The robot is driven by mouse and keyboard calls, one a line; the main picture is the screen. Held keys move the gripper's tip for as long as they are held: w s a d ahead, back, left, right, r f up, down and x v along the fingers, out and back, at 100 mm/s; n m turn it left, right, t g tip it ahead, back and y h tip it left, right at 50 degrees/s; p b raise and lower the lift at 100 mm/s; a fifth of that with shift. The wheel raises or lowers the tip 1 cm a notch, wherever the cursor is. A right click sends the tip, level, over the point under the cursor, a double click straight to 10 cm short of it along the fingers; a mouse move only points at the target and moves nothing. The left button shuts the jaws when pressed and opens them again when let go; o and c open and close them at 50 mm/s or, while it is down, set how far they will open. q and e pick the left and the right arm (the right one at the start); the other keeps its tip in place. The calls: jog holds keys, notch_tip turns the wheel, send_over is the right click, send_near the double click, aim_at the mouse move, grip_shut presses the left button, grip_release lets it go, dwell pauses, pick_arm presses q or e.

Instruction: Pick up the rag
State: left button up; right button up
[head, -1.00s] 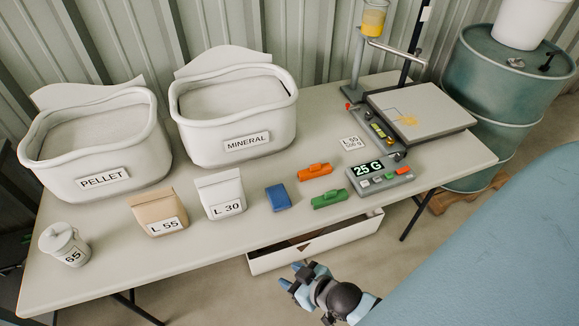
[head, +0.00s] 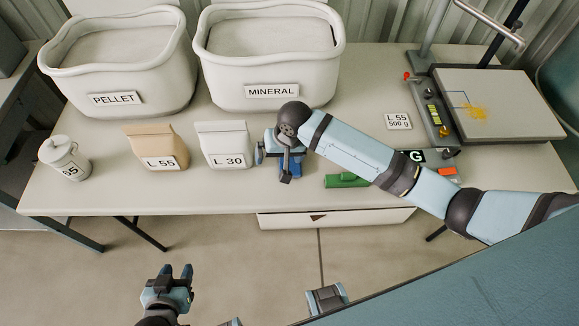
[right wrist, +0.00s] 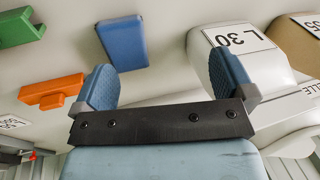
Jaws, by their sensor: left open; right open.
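The rag is most likely the flat blue folded piece (right wrist: 122,42) on the table, near the top of the right wrist view. In the head view only part of this blue piece (head: 290,178) shows below my right gripper (head: 279,158), which covers the rest. In the right wrist view the two fingers of my right gripper (right wrist: 164,78) are wide apart with nothing between them, and the blue piece lies beyond them. My left gripper (head: 176,272) is open and empty, low in front of the table.
A white L 30 bag (head: 223,145) stands just left of my right gripper. A green clip (head: 345,181) lies to its right, and an orange clip (right wrist: 52,91) shows in the right wrist view. The mineral tub (head: 270,105) stands behind. The drawer (head: 338,218) looks shut.

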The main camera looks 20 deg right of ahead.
jog(key=w+d+r+m+g+h+b, duration=0.1)
jog(key=w+d+r+h, duration=0.1)
jog(key=w+d+r, duration=0.15)
send_over(290, 161)
jog(key=shift+m+g+h, duration=0.3)
jog(key=f, duration=0.8)
jog(key=shift+s+a+f, duration=0.1)
jog(key=shift+a+f, duration=0.1)
jog(key=shift+f, duration=0.2)
jog(key=f, duration=0.5)
jog(key=shift+d+f, duration=0.1)
jog(key=shift+d, duration=0.1)
jog(key=c, duration=1)
